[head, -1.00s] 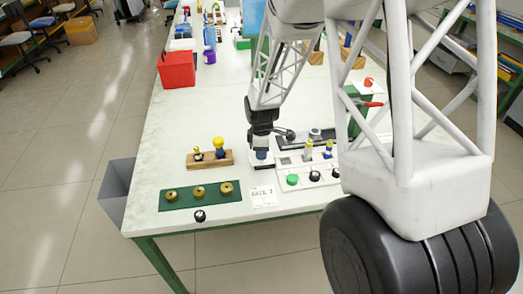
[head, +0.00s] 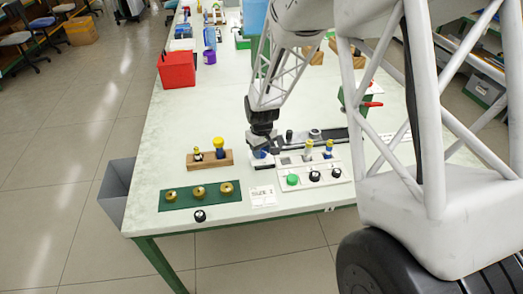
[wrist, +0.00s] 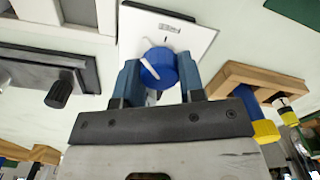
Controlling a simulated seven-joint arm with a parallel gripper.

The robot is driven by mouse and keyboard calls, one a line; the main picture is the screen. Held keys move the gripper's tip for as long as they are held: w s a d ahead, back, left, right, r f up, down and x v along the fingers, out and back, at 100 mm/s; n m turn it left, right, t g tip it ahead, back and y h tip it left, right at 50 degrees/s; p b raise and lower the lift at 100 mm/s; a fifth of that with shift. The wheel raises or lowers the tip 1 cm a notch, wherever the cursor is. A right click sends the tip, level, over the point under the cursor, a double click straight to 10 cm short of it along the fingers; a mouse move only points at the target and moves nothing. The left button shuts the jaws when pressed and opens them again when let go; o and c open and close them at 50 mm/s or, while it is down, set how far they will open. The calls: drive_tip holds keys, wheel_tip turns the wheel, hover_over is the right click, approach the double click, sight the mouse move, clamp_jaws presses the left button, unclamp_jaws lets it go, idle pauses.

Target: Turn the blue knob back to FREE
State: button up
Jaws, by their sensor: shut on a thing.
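The blue knob (wrist: 158,68) sits on a white plate (wrist: 195,42) in the wrist view. Its white pointer line slants from the knob's middle toward the upper left of that picture. My gripper (wrist: 160,78) has one blue finger on each side of the knob and is shut on it. A small printed mark shows on the plate beyond the knob, too small to read. In the head view my gripper (head: 262,148) is down at the bench, and only a bit of blue shows under it; the plate is mostly hidden there.
A wooden block (head: 209,160) with yellow-topped pieces stands left of my gripper. A green board (head: 176,204) with brass pieces and a paper label (head: 262,196) lie in front.

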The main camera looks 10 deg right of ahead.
sight(262, 150)
drive_tip(key=m, duration=0.3)
drive_tip(key=shift+m, duration=2.2)
drive_tip(key=o, duration=0.9)
drive_tip(key=shift+r, duration=0.15)
drive_tip(key=shift+r, duration=3.75)
